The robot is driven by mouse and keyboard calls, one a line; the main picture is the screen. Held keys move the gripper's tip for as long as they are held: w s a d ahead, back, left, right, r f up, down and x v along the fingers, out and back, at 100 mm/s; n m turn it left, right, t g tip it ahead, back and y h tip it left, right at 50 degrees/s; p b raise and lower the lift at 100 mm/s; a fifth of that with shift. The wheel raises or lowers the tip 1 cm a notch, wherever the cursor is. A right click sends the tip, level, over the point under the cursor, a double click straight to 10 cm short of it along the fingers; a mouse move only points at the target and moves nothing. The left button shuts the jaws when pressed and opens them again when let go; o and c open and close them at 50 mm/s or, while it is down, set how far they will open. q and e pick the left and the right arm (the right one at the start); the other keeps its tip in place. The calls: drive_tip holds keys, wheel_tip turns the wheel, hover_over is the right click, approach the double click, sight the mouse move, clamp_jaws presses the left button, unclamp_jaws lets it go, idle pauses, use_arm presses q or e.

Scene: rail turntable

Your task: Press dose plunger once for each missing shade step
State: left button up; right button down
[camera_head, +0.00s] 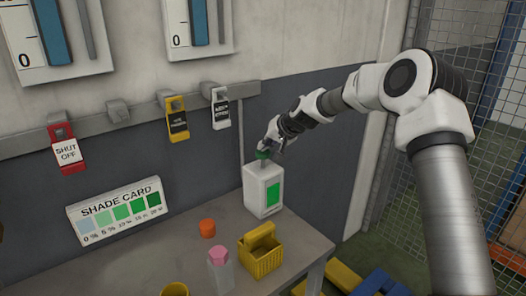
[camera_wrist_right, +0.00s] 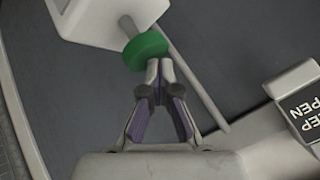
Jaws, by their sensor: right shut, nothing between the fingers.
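A white dose bottle (camera_head: 257,192) with a bright green panel stands upright at the table's back. Its green plunger (camera_head: 263,154) is on top; the right wrist view shows this round green cap (camera_wrist_right: 146,49) on its stem. My right gripper (camera_head: 271,143) is shut and empty, fingertips (camera_wrist_right: 160,66) right at the plunger's edge; I cannot tell if they touch. The shade card (camera_head: 118,211) leans against the wall, with a row of swatches from pale blue to dark green, labelled from 0 % upward. My left gripper is not in view.
A yellow basket (camera_head: 260,257), an orange cap (camera_head: 207,228), a clear bottle with pink top (camera_head: 219,268) and a yellow cup (camera_head: 175,289) are on the table (camera_head: 303,250). Tags hang from a wall rail (camera_head: 120,115) behind. A mesh fence (camera_head: 455,120) is at right.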

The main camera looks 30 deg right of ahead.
sight(265, 152)
drive_tip(key=shift+s+f+b, duration=0.1)
drive_tip(key=shift+f+b, duration=0.5)
drive_tip(key=shift+f, duration=0.25)
idle(0.4)
drive_tip(key=shift+r+p, duration=1.55)
drive_tip(key=shift+r, duration=0.2)
drive_tip(key=shift+w+r+p, duration=0.2)
drive_tip(key=shift+r+p, duration=0.35)
drive_tip(key=shift+r, duration=0.05)
wheel_tip(265, 152, up, 4)
drive_tip(key=p, duration=0.3)
drive_tip(key=shift+s, duration=0.1)
drive_tip(key=shift+f, duration=0.1)
